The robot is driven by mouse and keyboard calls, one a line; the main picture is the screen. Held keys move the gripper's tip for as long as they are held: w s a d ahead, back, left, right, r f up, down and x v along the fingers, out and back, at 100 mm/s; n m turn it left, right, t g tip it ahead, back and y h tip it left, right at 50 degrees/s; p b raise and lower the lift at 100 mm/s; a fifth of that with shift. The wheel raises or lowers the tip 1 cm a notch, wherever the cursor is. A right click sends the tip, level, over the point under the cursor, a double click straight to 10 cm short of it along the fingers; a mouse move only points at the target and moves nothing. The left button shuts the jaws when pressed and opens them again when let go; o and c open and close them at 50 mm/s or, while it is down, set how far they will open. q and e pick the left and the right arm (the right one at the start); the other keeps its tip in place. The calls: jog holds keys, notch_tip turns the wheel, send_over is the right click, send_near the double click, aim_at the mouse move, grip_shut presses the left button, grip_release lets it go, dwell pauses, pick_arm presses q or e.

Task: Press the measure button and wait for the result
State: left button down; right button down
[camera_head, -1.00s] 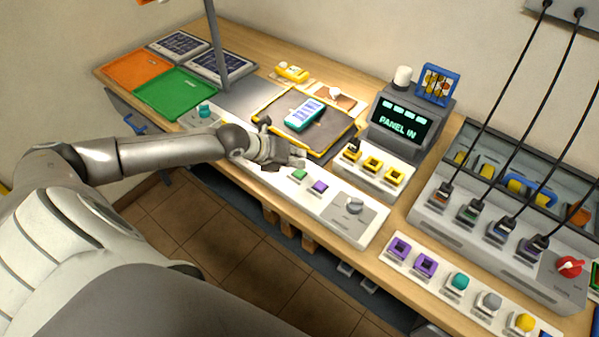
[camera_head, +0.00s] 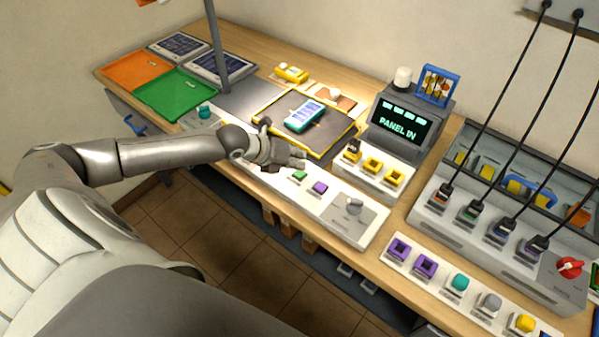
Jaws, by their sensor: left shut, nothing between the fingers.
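My left gripper (camera_head: 297,161) is shut and empty. It hangs over the long white control strip along the bench's front edge, just behind the green button (camera_head: 299,175). I cannot tell which button is the measure button, and the gripper may hide part of the strip. The dark display unit (camera_head: 402,122) reads "PANEL IN" in green letters. A teal device (camera_head: 304,115) lies on the dark pad (camera_head: 327,135) with yellow edges. My right gripper is not in view.
Green (camera_head: 177,94) and orange (camera_head: 136,69) trays are at left.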

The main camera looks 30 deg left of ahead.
aim_at(297, 171)
pick_arm(q)
jog(key=shift+f, duration=0.15)
jog(key=shift+f, duration=0.3)
jog(key=shift+f+b, duration=0.4)
jog(key=shift+b, duration=0.1)
dwell(0.7)
jog(key=shift+r, duration=0.15)
jog(key=shift+r+p, duration=0.7)
jog(key=shift+p, duration=0.05)
notch_tip(297, 171, up, 5)
jog(key=p, duration=0.4)
jog(key=shift+p, duration=0.3)
